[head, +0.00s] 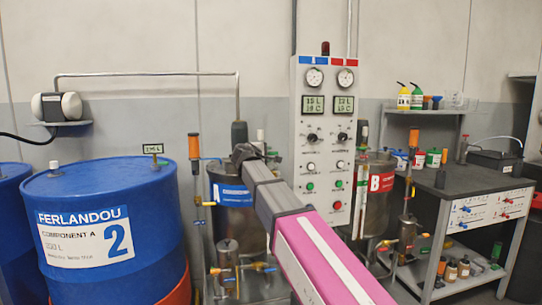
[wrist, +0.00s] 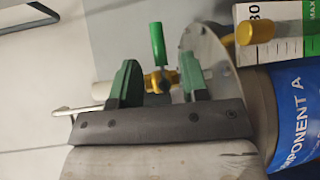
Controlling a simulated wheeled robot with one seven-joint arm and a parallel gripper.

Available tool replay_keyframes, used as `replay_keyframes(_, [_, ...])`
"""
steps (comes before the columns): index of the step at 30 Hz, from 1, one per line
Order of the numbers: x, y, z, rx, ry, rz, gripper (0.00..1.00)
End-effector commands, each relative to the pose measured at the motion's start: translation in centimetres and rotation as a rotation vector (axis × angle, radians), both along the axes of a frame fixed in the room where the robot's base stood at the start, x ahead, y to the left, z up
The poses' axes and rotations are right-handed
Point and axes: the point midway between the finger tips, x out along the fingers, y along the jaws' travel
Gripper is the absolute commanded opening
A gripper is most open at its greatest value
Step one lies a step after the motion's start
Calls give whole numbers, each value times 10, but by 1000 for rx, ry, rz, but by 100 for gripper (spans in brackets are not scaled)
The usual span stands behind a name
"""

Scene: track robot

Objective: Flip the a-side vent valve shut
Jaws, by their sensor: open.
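A small brass valve (wrist: 160,80) with a green lever (wrist: 158,45) sits beside the round metal lid (wrist: 212,55) of the A tank in the wrist view. The lever points up in the picture, across the line of the valve body. My gripper (wrist: 160,78) is open, one green finger on each side of the valve; I cannot tell whether either touches it. In the head view my gripper (head: 243,153) is at the top of the A tank (head: 232,195) with the blue label, and my arm hides the valve.
A yellow knob (wrist: 247,33) and a white scale (wrist: 268,35) stand close to the lid. A blue drum (head: 105,220) stands left, with an orange-topped cylinder (head: 194,147) between.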

Motion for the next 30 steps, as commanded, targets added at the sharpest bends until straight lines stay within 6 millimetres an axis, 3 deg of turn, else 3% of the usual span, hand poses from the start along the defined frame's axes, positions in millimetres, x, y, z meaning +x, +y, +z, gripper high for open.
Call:
replay_keyframes(3, [-23,10,4,1,-1,1,41])
replay_keyframes(9, [-45,22,7,1,0,1,41])
replay_keyframes(24, [-52,26,8,3,2,-2,41])
replay_keyframes(28, [-52,11,-15,38,32,-18,41])
replay_keyframes(30, [-52,-4,-43,83,66,-37,41])
